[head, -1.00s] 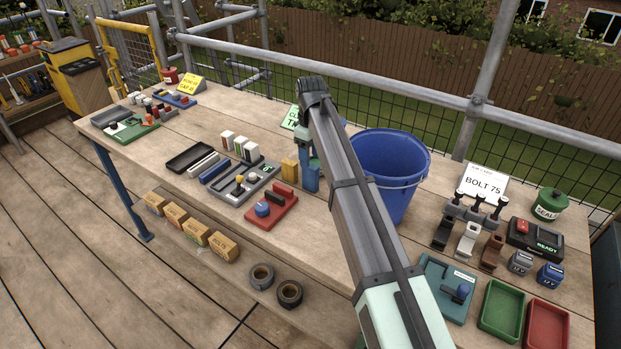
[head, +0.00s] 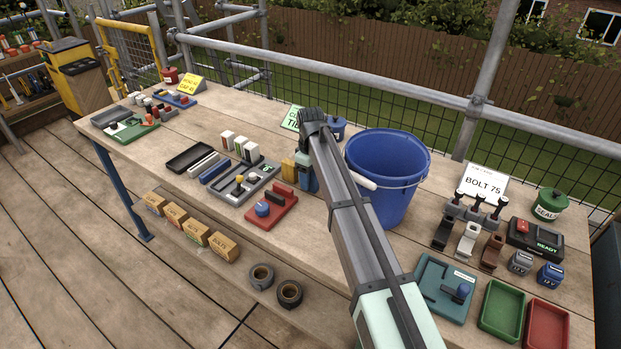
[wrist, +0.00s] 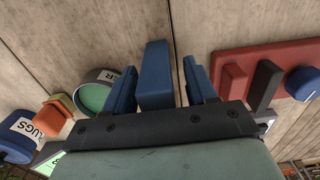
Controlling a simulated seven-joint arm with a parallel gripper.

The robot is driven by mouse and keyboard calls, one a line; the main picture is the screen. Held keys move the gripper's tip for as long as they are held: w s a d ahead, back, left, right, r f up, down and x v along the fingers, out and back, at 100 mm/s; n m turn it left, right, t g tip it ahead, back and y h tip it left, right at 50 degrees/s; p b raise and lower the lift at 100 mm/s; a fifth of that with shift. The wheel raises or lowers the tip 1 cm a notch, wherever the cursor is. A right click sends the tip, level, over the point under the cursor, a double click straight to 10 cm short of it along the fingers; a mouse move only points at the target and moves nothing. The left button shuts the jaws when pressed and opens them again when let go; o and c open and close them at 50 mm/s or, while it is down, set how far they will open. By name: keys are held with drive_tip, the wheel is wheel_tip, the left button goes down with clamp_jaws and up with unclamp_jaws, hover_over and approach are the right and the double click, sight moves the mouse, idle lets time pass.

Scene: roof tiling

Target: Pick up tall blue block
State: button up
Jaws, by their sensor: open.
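The tall blue block (wrist: 155,72) stands between the two blue fingers of my gripper (wrist: 160,85) in the wrist view. The fingers are open, one on each side of it. A narrow gap shows at the right finger; the left finger looks very close to the block, and I cannot tell if it touches. In the head view my gripper (head: 307,165) is low over the bench, and it and my arm largely hide the block.
A red tray (head: 272,212) with a blue knob lies close by, and a yellow block (head: 289,168) is beside my gripper. A large blue bucket (head: 388,175) stands right of my arm. A blue pot (head: 337,127) stands behind. Bare bench (head: 300,245) lies in front.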

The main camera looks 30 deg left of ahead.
drive_tip(key=shift+c, duration=0.2)
clamp_jaws()
drive_tip(key=shift+r, duration=0.15)
